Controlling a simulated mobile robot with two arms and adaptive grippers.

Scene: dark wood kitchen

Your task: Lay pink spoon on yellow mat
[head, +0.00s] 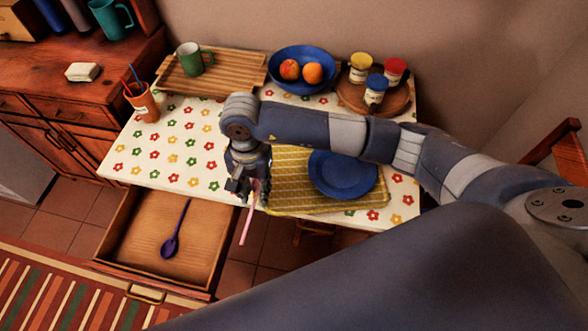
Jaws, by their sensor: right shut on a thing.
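My right gripper (246,188) points down at the front edge of the table, by the left edge of the yellow mat. It is shut on the pink spoon (246,227), which hangs tilted below the fingers. The spoon's upper part is partly hidden by the gripper. The yellow mat (287,191) lies on the flowered tablecloth, with a blue plate (342,176) on its right part. My right arm covers some of the mat's far side. My left gripper is not in view.
An open drawer (142,249) with a purple spoon (173,231) juts out below the table. A wooden tray (228,71) with a green mug (194,59), a blue fruit bowl (286,53) and several jars stand at the back. An orange cup (145,105) stands left.

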